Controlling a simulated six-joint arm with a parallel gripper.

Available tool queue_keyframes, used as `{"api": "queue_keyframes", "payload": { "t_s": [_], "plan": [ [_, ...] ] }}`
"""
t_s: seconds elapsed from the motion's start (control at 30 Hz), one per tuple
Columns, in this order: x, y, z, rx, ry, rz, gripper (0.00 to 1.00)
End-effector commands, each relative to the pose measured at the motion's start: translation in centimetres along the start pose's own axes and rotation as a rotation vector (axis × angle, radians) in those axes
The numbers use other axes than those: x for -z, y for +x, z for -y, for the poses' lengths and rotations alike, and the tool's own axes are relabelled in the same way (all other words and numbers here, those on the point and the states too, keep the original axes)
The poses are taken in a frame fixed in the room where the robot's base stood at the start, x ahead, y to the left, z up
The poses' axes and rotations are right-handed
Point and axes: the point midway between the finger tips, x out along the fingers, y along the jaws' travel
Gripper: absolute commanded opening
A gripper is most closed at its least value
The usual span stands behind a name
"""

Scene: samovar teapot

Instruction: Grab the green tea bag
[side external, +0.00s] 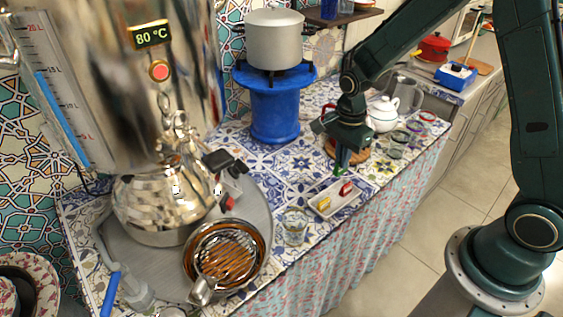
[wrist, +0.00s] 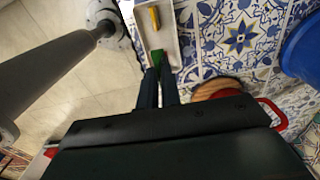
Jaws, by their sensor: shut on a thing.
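The green tea bag (wrist: 158,58) is between the fingertips of my gripper (wrist: 159,72) in the wrist view, at the near end of a white tray (wrist: 170,42). In the side external view my gripper (side external: 340,168) points down just behind the white tray (side external: 351,201), with a bit of green at its tips. My gripper is shut on the green tea bag. I cannot tell whether the bag is clear of the tray. A yellow tea bag (side external: 323,203) and a red tea bag (side external: 346,188) lie in the tray. The yellow one also shows in the wrist view (wrist: 154,17).
A glass (side external: 295,226) stands left of the tray, beside the large metal samovar (side external: 160,205) and its round tray. A blue stand (side external: 274,112) with a pot (side external: 274,40) is behind. A white teapot (side external: 383,115) and several small glasses stand at the right.

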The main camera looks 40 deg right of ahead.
Motion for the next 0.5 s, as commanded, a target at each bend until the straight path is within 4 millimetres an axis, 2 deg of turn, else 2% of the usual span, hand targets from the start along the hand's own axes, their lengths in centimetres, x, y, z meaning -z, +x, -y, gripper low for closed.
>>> {"api": "queue_keyframes", "payload": {
  "t_s": [0.03, 0.2, 0.5],
  "plan": [
    [0.0, -1.2, 0.1, 0.006, 0.000, 0.000, 0.00],
    [0.0, -4.3, 0.1, 0.006, 0.000, 0.000, 0.00],
    [0.0, -8.1, 0.1, 0.002, 0.000, 0.000, 0.00]
  ]
}}
